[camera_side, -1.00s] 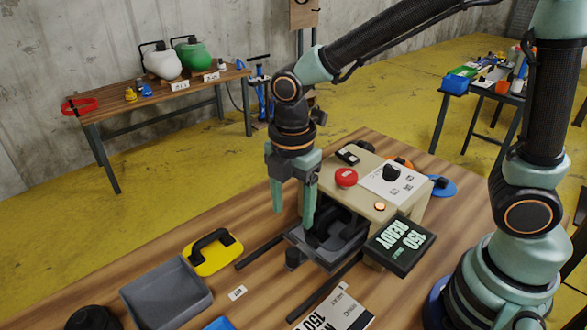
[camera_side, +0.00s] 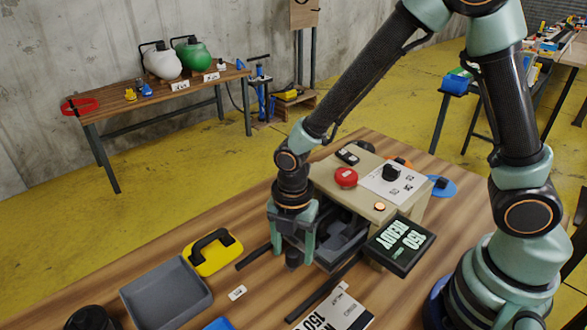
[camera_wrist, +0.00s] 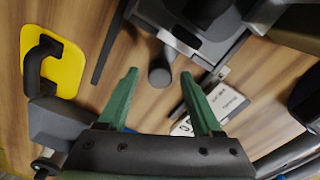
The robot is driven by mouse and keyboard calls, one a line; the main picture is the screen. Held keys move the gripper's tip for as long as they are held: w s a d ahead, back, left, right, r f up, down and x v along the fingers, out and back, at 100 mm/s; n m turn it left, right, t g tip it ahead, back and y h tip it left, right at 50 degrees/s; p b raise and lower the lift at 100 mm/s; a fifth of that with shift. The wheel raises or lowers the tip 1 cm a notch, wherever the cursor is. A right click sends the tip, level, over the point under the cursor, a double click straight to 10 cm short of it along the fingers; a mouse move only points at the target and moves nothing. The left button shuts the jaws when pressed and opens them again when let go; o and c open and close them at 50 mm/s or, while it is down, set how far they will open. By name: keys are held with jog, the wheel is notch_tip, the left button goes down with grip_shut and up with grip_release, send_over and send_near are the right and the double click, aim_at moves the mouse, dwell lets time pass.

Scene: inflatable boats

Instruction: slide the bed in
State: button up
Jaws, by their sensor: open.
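The grey bed (camera_side: 330,258) sits on two dark rails, partly out from the front of the beige machine (camera_side: 330,185). A dark round knob (camera_side: 292,259) stands at its outer end; the knob (camera_wrist: 160,74) also shows in the wrist view. My gripper (camera_side: 291,250) is open and low over the outer end of the bed. In the wrist view the tips of my gripper (camera_wrist: 158,74) appear on either side of the knob, with gaps; their exact height against it is unclear. My gripper hides part of the bed in the side view.
The machine has a red button (camera_side: 346,177), a black dial (camera_side: 391,173) and a display (camera_side: 400,245) reading READY. A yellow block with a black handle (camera_side: 215,256) and a grey tray (camera_side: 165,295) lie left of the rails. A printed card (camera_side: 335,310) lies in front.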

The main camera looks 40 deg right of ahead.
jog(key=shift+f, duration=0.65)
grip_shut()
jog(key=shift+d, duration=0.15)
dwell(1.0)
